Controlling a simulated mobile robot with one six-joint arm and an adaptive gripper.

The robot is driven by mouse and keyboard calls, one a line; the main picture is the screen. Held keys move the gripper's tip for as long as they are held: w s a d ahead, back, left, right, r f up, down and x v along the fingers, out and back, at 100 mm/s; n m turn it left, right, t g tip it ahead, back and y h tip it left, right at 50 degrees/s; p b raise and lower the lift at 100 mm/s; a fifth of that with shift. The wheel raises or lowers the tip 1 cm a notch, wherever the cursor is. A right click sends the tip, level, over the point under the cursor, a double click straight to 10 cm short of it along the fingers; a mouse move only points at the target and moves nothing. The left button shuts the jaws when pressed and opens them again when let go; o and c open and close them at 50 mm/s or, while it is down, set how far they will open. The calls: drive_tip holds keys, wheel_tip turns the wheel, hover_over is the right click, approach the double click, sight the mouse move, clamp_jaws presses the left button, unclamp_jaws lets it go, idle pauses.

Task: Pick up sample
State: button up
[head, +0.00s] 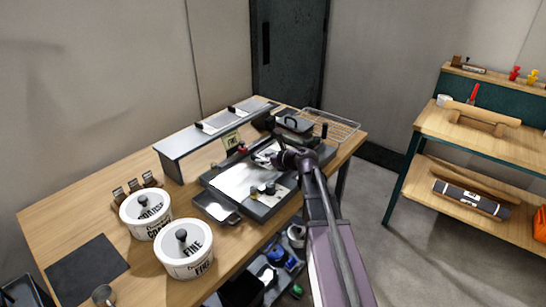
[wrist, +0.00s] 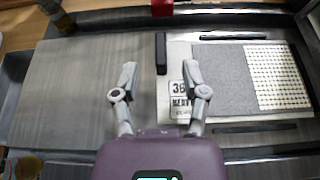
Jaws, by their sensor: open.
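Which object is the sample I cannot tell for certain. In the wrist view, a flat piece, part grey and part white with a dotted grid (wrist: 278,78), lies on the metal plate to the right of my gripper. A small dark bar (wrist: 161,53) lies just beyond the fingertips. My gripper (wrist: 158,74) is open with nothing between its fingertips, above the plate. In the head view my gripper (head: 264,156) hangs over the dark-framed tray (head: 207,180), and my arm hides part of it.
White tubs marked COARSE (head: 146,222) and FINE (head: 184,262) stand at the table's front left. A dark mat (head: 86,268) lies beside them. A long grey box (head: 180,164) stands at the back, a wire rack (head: 338,127) at the far right. A shelved bench (head: 430,122) stands apart at right.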

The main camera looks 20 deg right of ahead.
sight(257, 157)
drive_tip(key=shift+b+x, duration=0.6)
drive_tip(key=shift+x, duration=1.35)
drive_tip(key=shift+d, duration=0.1)
clamp_jaws()
